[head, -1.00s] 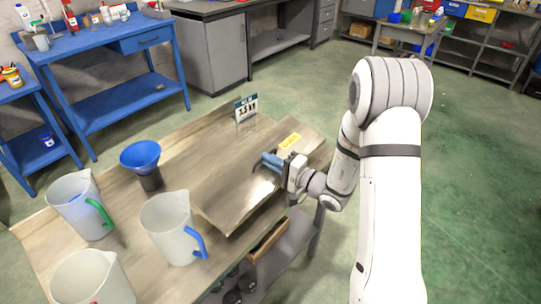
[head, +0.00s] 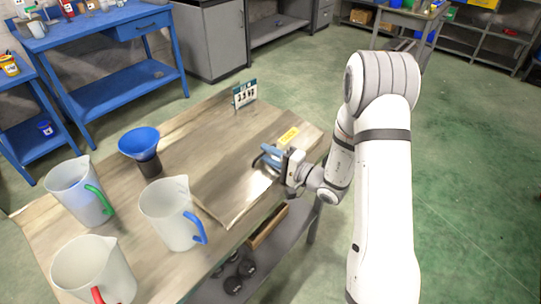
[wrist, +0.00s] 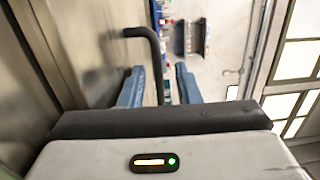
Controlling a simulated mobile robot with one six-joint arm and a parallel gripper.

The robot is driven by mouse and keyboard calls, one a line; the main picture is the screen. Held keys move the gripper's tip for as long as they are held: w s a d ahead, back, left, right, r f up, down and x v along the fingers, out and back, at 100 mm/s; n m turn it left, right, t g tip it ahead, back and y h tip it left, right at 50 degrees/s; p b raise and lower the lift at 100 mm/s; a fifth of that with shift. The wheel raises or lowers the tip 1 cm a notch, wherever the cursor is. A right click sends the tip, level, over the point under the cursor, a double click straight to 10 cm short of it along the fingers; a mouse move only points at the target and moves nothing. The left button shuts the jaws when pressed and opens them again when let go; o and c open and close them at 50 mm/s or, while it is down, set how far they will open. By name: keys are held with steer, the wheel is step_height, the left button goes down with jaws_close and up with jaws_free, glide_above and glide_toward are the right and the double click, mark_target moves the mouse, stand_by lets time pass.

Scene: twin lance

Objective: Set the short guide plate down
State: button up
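The guide plate (head: 225,205) looks like a flat, brownish metal plate lying on the near right part of the worktable, its left edge visible. A dark bent handle (wrist: 152,48) shows in the wrist view, standing out from the brown surface at left. My gripper (wrist: 158,82) has its two blue fingers on either side of this handle, with a gap visible at each side, so it looks open. In the head view my gripper (head: 268,156) is low over the plate, hiding part of it and most of the handle.
A number sign (head: 244,94) stands at the table's back edge. A blue funnel (head: 140,142) and several jugs, one with a blue handle (head: 172,214), occupy the left side. The table's middle is clear.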

steer(key=shift+r, duration=0.15)
steer(key=r+v, duration=0.1)
steer(key=v, duration=1)
steer(key=s+a+r+n+g+h+b, duration=0.1)
steer(key=s+a+r+n+g+h, duration=0.15)
steer(key=s+g, duration=0.4)
steer(key=s+a+r+n+g+h, duration=0.1)
steer(key=s+a+r+n+g, duration=0.2)
steer(key=s+g, duration=0.4)
steer(key=s+d+r+t+h, duration=0.2)
steer(key=s+d+h, duration=0.1)
steer(key=d+h, duration=0.3)
steer(key=s+d+r+n+t+h, duration=0.1)
steer(key=s+d+r+t+h, duration=0.1)
steer(key=d+h, duration=0.4)
steer(key=shift+s+d+r+t, duration=0.35)
steer(key=shift+s+d+t, duration=0.2)
steer(key=shift+s+t, duration=0.1)
